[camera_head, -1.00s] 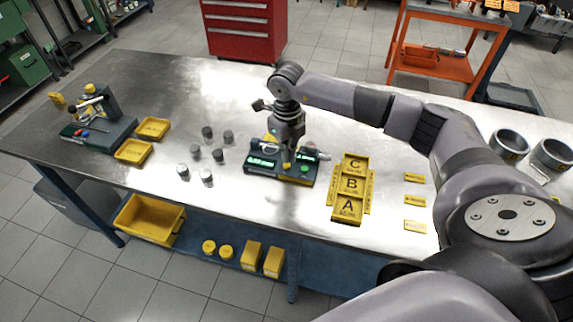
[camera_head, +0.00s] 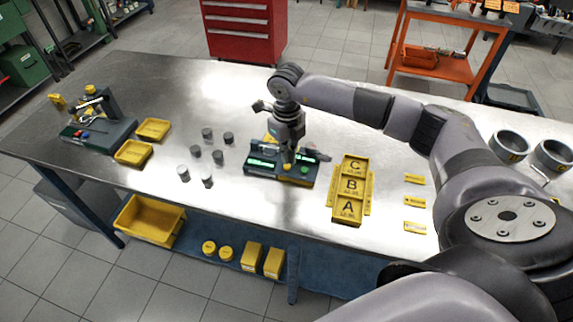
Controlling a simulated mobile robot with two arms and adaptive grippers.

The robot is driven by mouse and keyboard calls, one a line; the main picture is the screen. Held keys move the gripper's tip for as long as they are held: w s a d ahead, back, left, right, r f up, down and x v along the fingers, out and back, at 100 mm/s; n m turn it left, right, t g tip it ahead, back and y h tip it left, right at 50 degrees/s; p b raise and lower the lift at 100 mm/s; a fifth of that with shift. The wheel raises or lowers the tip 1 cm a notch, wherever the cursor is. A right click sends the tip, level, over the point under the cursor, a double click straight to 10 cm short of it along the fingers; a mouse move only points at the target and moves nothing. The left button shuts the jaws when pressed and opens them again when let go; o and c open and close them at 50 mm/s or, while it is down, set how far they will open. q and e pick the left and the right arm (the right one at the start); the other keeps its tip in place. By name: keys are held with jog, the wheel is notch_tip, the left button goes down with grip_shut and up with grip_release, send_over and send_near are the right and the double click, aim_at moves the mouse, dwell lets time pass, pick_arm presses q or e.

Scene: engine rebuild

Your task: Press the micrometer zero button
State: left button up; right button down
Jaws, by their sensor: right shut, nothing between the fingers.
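The micrometer station (camera_head: 258,172) is a dark block with green lit displays and yellow parts, near the middle of the table. My right gripper (camera_head: 287,166) is shut and empty, pointing straight down over the station. Its tips are at or just above the top of the station, between the displays. They hide the spot below them, so I cannot tell which button lies there or whether they touch it. My left gripper is not in view.
Several grey metal cylinders (camera_head: 195,151) stand left of the station. A yellow tray marked A, B, C (camera_head: 347,208) lies to its right, with small yellow tags (camera_head: 414,202) beyond. Two yellow trays (camera_head: 153,129) and another device (camera_head: 98,130) are at the left.

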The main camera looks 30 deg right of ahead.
aim_at(287, 166)
jog(key=shift+f, duration=0.15)
jog(key=shift+f+b, duration=1.1)
jog(key=shift+f, duration=0.2)
jog(key=shift+s, duration=0.1)
jog(key=shift+r, duration=0.15)
jog(key=shift+r+p, duration=0.5)
jog(key=shift+r, duration=0.05)
jog(key=shift+r+p, duration=1.35)
jog(key=shift+r, duration=1.05)
